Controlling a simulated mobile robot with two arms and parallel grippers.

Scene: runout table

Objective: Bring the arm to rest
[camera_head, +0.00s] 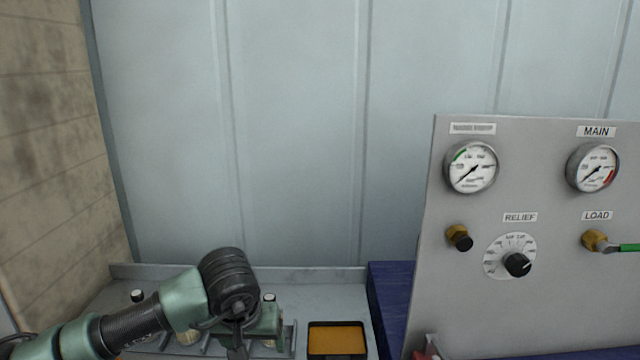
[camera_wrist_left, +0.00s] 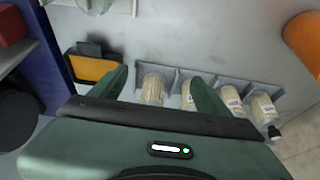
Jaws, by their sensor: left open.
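My left arm comes in from the lower left in the head view, with its dark wrist joint above the bench. My left gripper (camera_head: 238,344) points down at the bottom edge there, and its fingertips are hard to make out. In the left wrist view its two green fingers (camera_wrist_left: 162,84) stand apart, with nothing held between them. Several pale-filled bottles (camera_wrist_left: 152,90) in a grey rack (camera_wrist_left: 205,77) lie beyond the fingers. My right gripper is in neither view.
A black tray with an orange pad (camera_head: 337,338) sits right of my left gripper. A blue block (camera_head: 390,290) and a grey gauge panel (camera_head: 540,190) with knobs and a green-handled valve stand further right. A brick wall (camera_head: 50,130) is at left. The space above the bench is clear.

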